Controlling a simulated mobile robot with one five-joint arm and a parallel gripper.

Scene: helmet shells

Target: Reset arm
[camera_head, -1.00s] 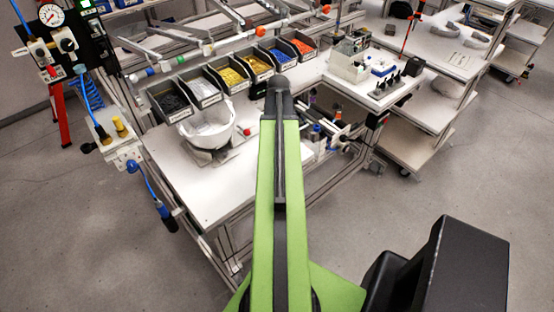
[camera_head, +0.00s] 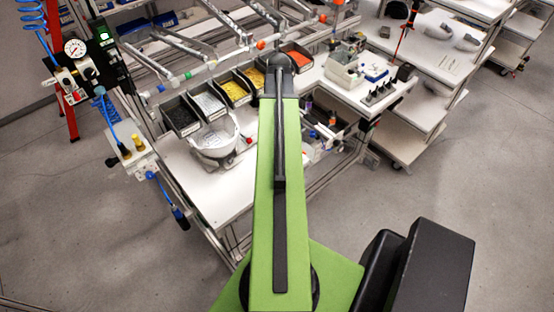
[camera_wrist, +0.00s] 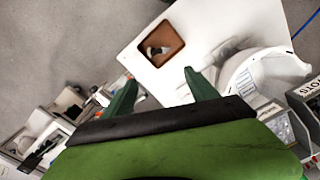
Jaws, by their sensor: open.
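My gripper (camera_wrist: 162,90) shows in the wrist view as two green fingers, spread apart with nothing between them. It is above the white workbench, which also shows in the head view (camera_head: 205,190). A white helmet shell (camera_head: 213,140) sits on the bench, left of my green arm in the head view. In the wrist view the shell (camera_wrist: 262,68) lies to the right of the fingers, apart from them. In the head view my gripper is hidden behind my arm.
Bins of coloured parts (camera_head: 233,90) line the back of the bench. A pneumatic panel with a gauge (camera_head: 75,47) stands at the left. White shelving carts (camera_head: 430,65) stand at the right. A brown-rimmed square recess (camera_wrist: 162,43) shows in the bench. The floor at the right is clear.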

